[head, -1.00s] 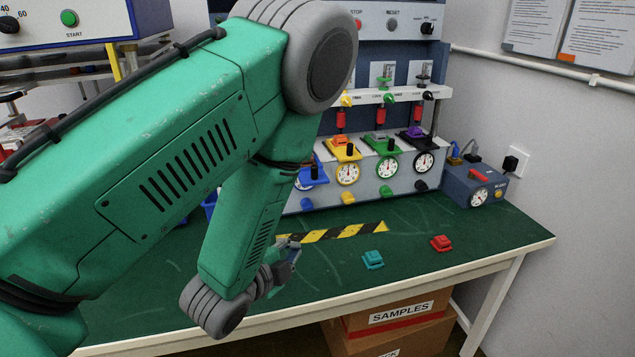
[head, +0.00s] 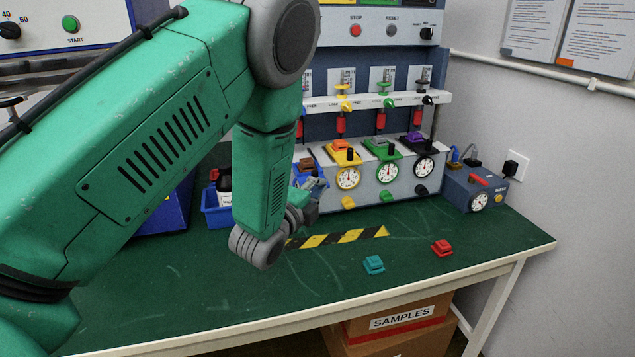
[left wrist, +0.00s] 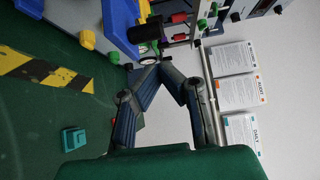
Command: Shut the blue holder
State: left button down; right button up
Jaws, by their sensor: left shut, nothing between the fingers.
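The blue holder (head: 300,180) is at the left end of the row of holders on the grey test panel, with a brown block (head: 306,164) in it. My left arm and gripper partly hide it, so I cannot tell how far its moving part stands open. My left gripper (head: 314,184) is right in front of the blue holder; whether it touches is unclear. In the left wrist view its fingers (left wrist: 158,66) meet at the tips, empty, close to the panel's black and coloured parts. My right gripper is not in view.
Yellow (head: 345,154), green (head: 382,149) and black (head: 417,144) holders stand to the right, with gauges below. A teal block (head: 373,264) and a red block (head: 442,247) lie on the green table (head: 330,285), near striped tape (head: 345,238). A blue bin (head: 213,208) stands left.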

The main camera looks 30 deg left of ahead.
aim_at(301, 165)
pick_arm(q)
jog(key=w+a, duration=0.2)
jog(key=a, duration=0.1)
jog(key=w+a+b, duration=0.1)
jog(key=w+a, duration=0.2)
jog(key=w+a+b, duration=0.1)
jog(key=w+a, duration=0.1)
jog(key=a, duration=0.2)
jog(key=shift+w+a+f, duration=0.1)
jog(key=shift+w+f, duration=0.2)
jog(key=shift+w+a, duration=0.1)
jog(key=shift+a, duration=0.2)
jog(key=shift+r, duration=0.2)
jog(key=shift+w+d+r, duration=0.1)
jog(key=shift+d, duration=0.3)
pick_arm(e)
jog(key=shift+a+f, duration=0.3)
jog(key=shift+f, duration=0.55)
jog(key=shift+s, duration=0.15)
